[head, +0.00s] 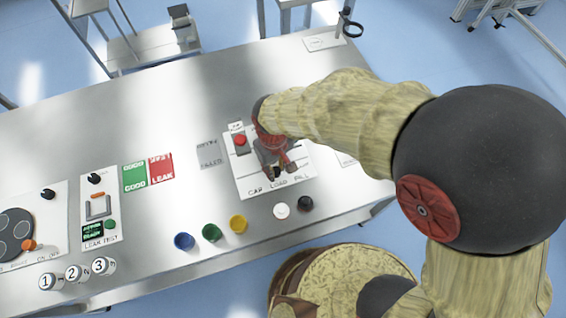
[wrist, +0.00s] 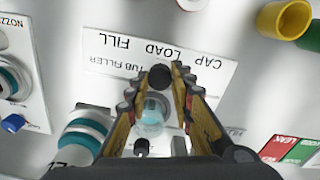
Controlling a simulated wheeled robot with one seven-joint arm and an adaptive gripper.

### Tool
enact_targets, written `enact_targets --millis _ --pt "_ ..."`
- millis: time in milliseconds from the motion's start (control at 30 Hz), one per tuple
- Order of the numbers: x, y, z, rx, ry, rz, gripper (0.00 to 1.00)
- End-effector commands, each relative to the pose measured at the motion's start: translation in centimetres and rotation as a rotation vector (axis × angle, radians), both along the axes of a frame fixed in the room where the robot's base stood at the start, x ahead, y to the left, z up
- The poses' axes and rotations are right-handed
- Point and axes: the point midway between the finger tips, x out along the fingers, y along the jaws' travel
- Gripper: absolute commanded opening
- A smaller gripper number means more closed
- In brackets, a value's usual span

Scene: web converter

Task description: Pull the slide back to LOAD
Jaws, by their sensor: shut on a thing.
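The filler panel (head: 246,181), marked CAP, LOAD and FILL, lies on the metal bench. It also shows in the wrist view (wrist: 215,82), with its lettering upside down. My gripper (head: 276,172) is over this panel and points down at it. In the wrist view my gripper (wrist: 166,80) has its fingertips closed around a round black knob (wrist: 160,77), which looks like the slide's handle. The knob appears in line with the word LOAD. A clear tub with teal in it (wrist: 152,112) shows between the fingers. My gripper hides most of the slide in the head view.
Blue (head: 184,241), green (head: 212,232) and yellow (head: 238,223) cups stand in front, with a white piece (head: 281,210) and a black piece (head: 305,203). A teal-banded jar (wrist: 82,135) is near my gripper in the wrist view.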

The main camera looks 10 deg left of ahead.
Motion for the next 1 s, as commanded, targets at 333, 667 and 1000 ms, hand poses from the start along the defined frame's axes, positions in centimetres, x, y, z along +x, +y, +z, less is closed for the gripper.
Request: enact_targets --millis 333,667,1000 --pt "0.0 0.0 0.0 0.000 0.000 0.000 0.31" --pt "0.0 -0.1 0.0 0.000 0.000 0.000 0.42" --pt "0.1 0.0 1.7 0.002 -0.002 0.000 0.42"
